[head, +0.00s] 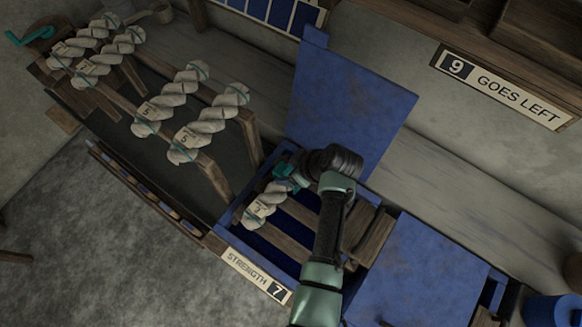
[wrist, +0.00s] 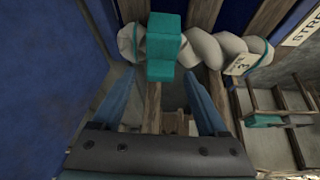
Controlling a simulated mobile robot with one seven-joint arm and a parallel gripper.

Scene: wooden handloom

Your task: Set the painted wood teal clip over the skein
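The teal clip (wrist: 163,45) is a blocky painted piece lying across the pale twisted skein (wrist: 212,50) near one end, by its teal tie. In the head view the clip (head: 286,172) sits at the upper end of the skein (head: 262,207), which lies in a blue box and bears a tag reading 3 in the wrist view. My gripper (wrist: 161,74) has its two blue fingers spread on either side of the clip's near end, with a gap showing at each. In the head view my wrist hides part of the gripper (head: 297,181). The clip's underside is hidden.
Several tagged skeins (head: 208,124) hang on wooden rails to the left. Another blue lid (head: 425,275) is at right. A GOES LEFT sign (head: 505,87) is on the wall.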

